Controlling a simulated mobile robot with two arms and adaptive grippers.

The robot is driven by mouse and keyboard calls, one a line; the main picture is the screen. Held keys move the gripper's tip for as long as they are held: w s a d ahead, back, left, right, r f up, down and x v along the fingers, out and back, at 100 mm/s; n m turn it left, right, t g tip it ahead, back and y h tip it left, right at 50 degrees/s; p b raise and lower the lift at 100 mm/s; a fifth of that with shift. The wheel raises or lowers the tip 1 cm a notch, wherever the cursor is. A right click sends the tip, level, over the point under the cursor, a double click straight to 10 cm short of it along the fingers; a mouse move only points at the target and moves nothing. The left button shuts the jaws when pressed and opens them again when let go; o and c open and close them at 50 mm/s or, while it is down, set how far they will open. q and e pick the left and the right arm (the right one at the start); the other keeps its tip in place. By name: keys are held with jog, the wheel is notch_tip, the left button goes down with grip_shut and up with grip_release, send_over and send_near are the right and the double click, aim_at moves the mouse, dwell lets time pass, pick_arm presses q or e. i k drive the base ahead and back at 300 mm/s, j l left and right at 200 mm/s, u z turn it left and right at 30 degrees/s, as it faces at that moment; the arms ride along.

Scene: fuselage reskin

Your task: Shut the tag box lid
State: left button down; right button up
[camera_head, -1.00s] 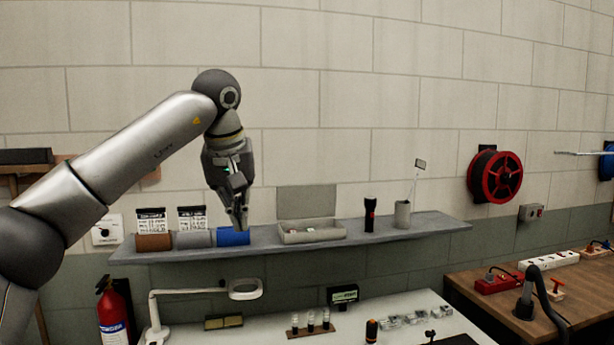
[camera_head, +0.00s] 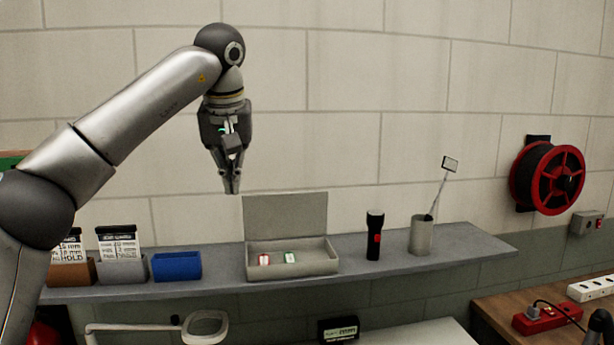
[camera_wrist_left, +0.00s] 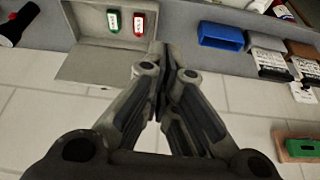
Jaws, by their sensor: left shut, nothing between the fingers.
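The grey tag box (camera_head: 318,267) sits on the wall shelf with its lid (camera_head: 286,219) standing open, upright against the wall side. A red tag (camera_head: 264,260) and a green tag (camera_head: 290,257) lie inside. My left gripper (camera_head: 231,190) points down, shut and empty, above and a little left of the box, apart from it. In the left wrist view the closed fingers (camera_wrist_left: 160,50) show beside the box (camera_wrist_left: 85,22) and its lid (camera_wrist_left: 97,66). My right gripper is not in view.
The shelf (camera_head: 400,258) also holds a blue bin (camera_head: 176,266), a grey bin with a card (camera_head: 122,268), a black flashlight (camera_head: 375,236) and a grey cup (camera_head: 421,236) with a mirror tool. A red cable reel (camera_head: 548,175) hangs at right.

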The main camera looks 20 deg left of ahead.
aim_at(274, 216)
jog(key=i, duration=0.85)
